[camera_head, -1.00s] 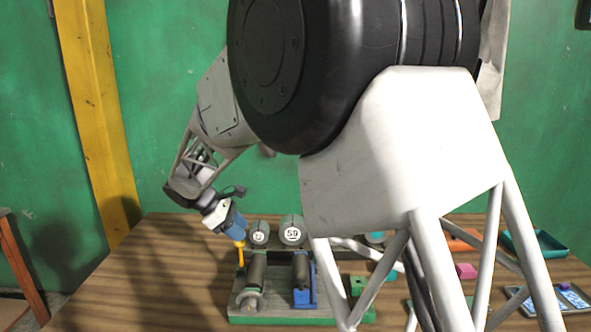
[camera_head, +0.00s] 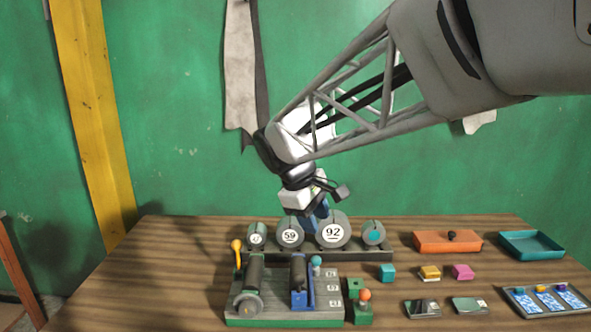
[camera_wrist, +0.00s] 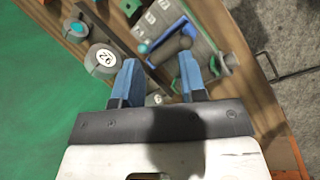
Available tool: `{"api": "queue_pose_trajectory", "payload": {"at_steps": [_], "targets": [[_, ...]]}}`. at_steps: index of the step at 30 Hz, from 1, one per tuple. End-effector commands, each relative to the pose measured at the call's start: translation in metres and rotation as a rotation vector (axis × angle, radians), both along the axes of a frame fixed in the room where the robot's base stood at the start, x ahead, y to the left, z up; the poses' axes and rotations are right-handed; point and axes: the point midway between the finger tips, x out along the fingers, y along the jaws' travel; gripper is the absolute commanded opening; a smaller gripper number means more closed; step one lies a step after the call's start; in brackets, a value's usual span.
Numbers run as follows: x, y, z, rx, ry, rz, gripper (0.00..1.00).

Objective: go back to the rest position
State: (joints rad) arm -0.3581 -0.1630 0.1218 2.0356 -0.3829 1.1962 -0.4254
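My gripper (camera_head: 318,214) is in the air behind the table's row of numbered round discs in the head view, partly hidden by the disc marked 92 (camera_head: 333,231). In the wrist view its two blue fingers (camera_wrist: 158,64) are spread apart with nothing held between them. The grey board with a green edge (camera_head: 285,322) stands on the table below and in front. It carries a yellow lever (camera_head: 237,258) at its left, dark rollers and a blue part (camera_head: 299,298). The board also shows in the wrist view (camera_wrist: 205,48).
An orange box (camera_head: 430,242), a teal tray (camera_head: 535,244), small coloured blocks and a tray of blue cards (camera_head: 520,302) lie on the right of the wooden table (camera_head: 150,285). The green wall is behind. The table's left part is clear.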

Motion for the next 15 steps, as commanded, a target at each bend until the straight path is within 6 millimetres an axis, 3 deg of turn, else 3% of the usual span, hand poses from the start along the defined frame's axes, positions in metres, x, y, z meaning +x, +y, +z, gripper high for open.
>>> {"api": "queue_pose_trajectory", "payload": {"at_steps": [15], "targets": [[-0.096,-0.074,0.027,0.206,-0.178,-0.288,0.38]]}}
